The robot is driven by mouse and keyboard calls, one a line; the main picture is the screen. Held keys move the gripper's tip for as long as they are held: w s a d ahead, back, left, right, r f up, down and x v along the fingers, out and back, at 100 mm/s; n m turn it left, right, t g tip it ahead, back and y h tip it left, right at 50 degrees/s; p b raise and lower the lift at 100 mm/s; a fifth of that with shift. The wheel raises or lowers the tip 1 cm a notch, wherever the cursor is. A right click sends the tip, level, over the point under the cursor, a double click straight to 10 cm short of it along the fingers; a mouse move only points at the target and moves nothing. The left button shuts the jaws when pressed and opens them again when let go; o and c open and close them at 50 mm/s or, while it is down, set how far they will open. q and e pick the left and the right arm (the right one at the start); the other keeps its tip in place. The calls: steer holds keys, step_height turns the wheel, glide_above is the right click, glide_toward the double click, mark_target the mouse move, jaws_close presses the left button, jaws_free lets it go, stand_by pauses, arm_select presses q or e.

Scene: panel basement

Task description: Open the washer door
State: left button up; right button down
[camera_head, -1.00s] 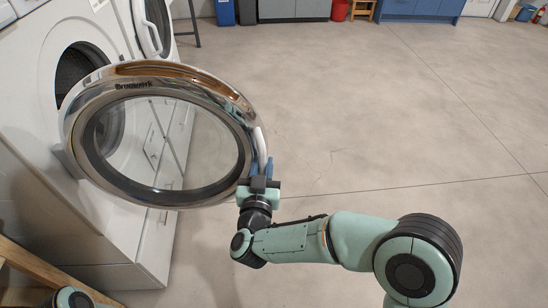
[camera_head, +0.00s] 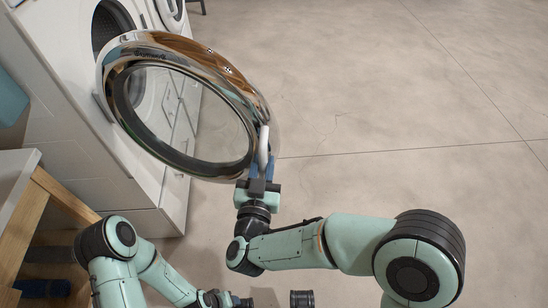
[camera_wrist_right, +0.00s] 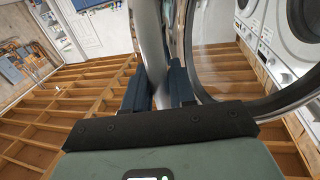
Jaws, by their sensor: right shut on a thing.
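The washer door (camera_head: 262,107), a round glass pane in a chrome ring, stands swung well out from the white washer (camera_head: 133,188) in the head view. The washer's dark drum opening (camera_head: 108,22) shows behind it. My right gripper (camera_head: 263,166) is shut on the pale handle (camera_head: 263,143) at the door's free edge. In the right wrist view, the two dark blue fingers (camera_wrist_right: 160,88) close around this metal and white part, with the glass door (camera_wrist_right: 225,65) to the right. My left gripper (camera_head: 232,299) is at the bottom edge, apart from the door; its jaws are unclear.
A wooden-legged table (camera_head: 33,205) stands at the lower left beside the washer, near my left arm. Another white machine (camera_head: 172,10) stands beyond the washer. The concrete floor (camera_head: 400,110) to the right is clear.

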arm_select(q)
steer(key=shift+s, duration=0.3)
arm_select(e)
steer(key=shift+s+a, duration=0.3)
steer(key=shift+s, duration=0.35)
steer(key=c, duration=1.1)
jaws_free()
arm_select(q)
steer(key=shift+s+d+r+g+p, duration=0.3)
steer(key=shift+s+r+p, duration=0.1)
steer(key=shift+s+r, duration=0.15)
arm_select(e)
steer(key=s, duration=0.4)
steer(key=s+a, duration=0.1)
steer(key=s, duration=0.4)
steer(key=s+a, duration=0.1)
steer(key=s, duration=0.3)
steer(key=shift+s, duration=0.15)
